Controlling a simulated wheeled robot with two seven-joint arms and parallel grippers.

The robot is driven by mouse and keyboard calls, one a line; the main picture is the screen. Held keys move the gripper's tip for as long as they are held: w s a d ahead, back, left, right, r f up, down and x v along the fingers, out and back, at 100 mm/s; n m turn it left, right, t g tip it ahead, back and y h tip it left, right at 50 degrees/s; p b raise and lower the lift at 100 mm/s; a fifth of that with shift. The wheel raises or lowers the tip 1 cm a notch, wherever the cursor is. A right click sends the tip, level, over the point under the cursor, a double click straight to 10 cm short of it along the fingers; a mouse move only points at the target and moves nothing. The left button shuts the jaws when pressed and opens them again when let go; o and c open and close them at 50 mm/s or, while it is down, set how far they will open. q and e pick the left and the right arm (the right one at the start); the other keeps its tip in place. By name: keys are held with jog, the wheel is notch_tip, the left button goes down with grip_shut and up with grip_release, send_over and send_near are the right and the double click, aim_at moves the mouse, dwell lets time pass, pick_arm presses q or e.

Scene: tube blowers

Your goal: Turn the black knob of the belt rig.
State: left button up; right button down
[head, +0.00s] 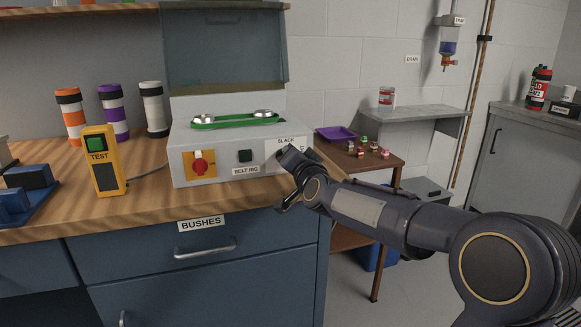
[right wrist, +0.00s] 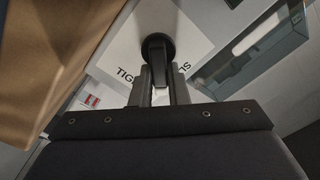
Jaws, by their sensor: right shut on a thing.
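The belt rig (head: 222,171) is a light grey box on the wooden bench in the head view, with a green belt (head: 235,121) around two pulleys on top. Its black knob (right wrist: 158,46) shows in the right wrist view on a white label plate, its bar running down between the fingers. My right gripper (right wrist: 160,76) is shut on the knob's bar. In the head view my right gripper (head: 287,163) is at the right end of the rig's front and hides the knob. My left gripper is not in view.
A raised clear cover (head: 225,52) stands behind the belt. A yellow TEST unit (head: 103,160) stands left of the rig. A small side table (head: 375,159) holds a purple tray (head: 337,133).

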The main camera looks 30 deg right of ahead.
jog(key=m+b, duration=0.1)
jog(key=m, duration=0.1)
jog(key=f+m+b, duration=0.1)
jog(key=m+b, duration=0.1)
jog(key=shift+d+m, duration=0.2)
jog(key=shift+m, duration=0.1)
jog(key=shift+d+f+m+b, duration=0.15)
jog(key=shift+m+b, duration=0.45)
jog(key=shift+m, duration=0.55)
jog(key=shift+a+f+m+b, duration=0.1)
jog(key=shift+m+b, duration=0.5)
jog(key=shift+m, duration=0.55)
jog(key=c, duration=1.4)
grip_release()
jog(key=shift+s, duration=0.1)
jog(key=v, duration=0.7)
jog(key=shift+s+p, duration=0.4)
